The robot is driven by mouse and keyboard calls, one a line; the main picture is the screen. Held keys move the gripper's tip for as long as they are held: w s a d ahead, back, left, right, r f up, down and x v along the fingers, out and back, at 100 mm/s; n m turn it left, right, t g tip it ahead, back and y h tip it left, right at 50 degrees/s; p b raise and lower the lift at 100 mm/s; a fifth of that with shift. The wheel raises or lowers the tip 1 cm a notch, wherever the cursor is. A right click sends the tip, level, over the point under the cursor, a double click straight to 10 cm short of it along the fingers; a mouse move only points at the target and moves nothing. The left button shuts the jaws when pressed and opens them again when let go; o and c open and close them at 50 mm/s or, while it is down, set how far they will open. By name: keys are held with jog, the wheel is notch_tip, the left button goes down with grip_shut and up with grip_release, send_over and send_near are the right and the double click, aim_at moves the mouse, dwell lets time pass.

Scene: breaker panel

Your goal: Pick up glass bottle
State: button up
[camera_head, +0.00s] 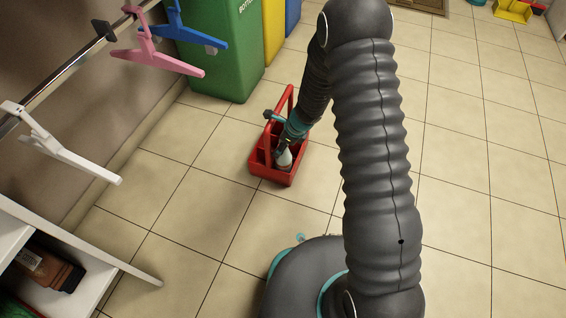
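A red carrier (292,104) with a raised handle stands on the tiled floor, left of centre. My arm reaches down to it, and my gripper (284,148) is at or inside the carrier. A small pale, whitish object (284,160) shows just below the gripper inside the carrier. It may be the glass bottle, but it is too small to be sure. My gripper and arm hide part of the carrier's inside. I cannot tell whether the fingers are open or shut, or touching the pale object.
Green (226,50), yellow (272,30) and blue bins stand behind the carrier. A rail with pink (160,58), blue and white (62,152) hangers juts in at the left. A white shelf (80,262) with a dark brown item is at lower left. Floor beside the carrier is clear.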

grip_shut()
jog(key=shift+r, duration=0.1)
